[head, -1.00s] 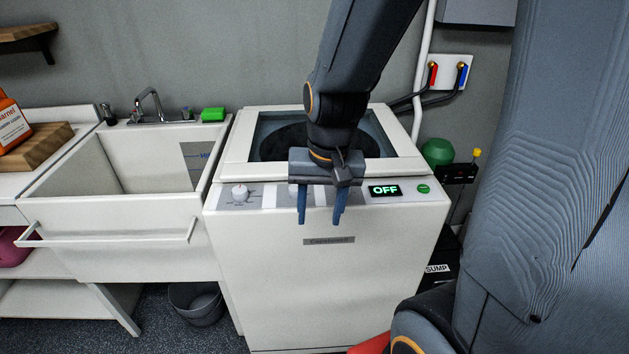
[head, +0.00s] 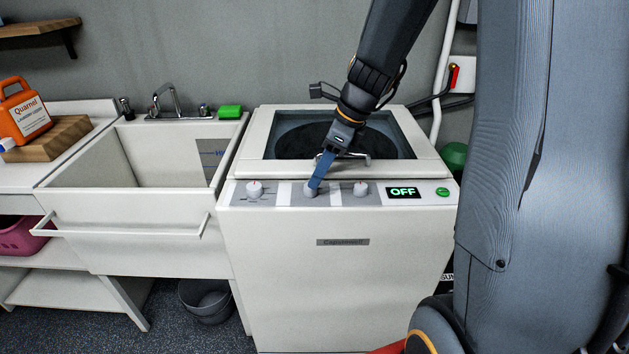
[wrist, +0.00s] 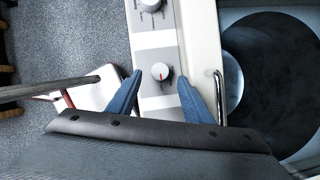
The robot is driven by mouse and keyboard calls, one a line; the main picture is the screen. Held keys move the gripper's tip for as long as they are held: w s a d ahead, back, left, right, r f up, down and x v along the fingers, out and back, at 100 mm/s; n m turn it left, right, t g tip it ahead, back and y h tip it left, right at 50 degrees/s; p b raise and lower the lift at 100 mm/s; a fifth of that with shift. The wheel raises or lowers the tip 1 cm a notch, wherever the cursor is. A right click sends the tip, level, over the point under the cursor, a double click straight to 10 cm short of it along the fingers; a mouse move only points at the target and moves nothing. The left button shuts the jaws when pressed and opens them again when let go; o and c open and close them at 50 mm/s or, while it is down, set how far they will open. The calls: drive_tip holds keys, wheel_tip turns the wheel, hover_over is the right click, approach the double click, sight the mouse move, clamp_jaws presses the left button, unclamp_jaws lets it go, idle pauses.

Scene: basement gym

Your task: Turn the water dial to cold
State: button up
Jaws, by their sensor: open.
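A white washing machine (head: 335,285) has three white dials on its grey control strip: left (head: 254,188), middle (head: 309,190) and right (head: 361,188). I cannot read their labels, so I cannot tell which is the water dial by text. My gripper (head: 316,180) is at the middle dial, pointing down, and partly covers it. Gaps show on both sides. The left dial (wrist: 150,5) shows at the top edge.
A green OFF display (head: 403,192) and a green button (head: 442,192) sit right of the dials. The lid handle (wrist: 219,97) is close beside one finger. A utility sink (head: 130,240) stands at left. My arm blocks the right side.

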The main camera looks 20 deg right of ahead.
drive_tip(key=shift+x, duration=2)
drive_tip(key=c, duration=1.1)
drive_tip(key=shift+o, duration=0.2)
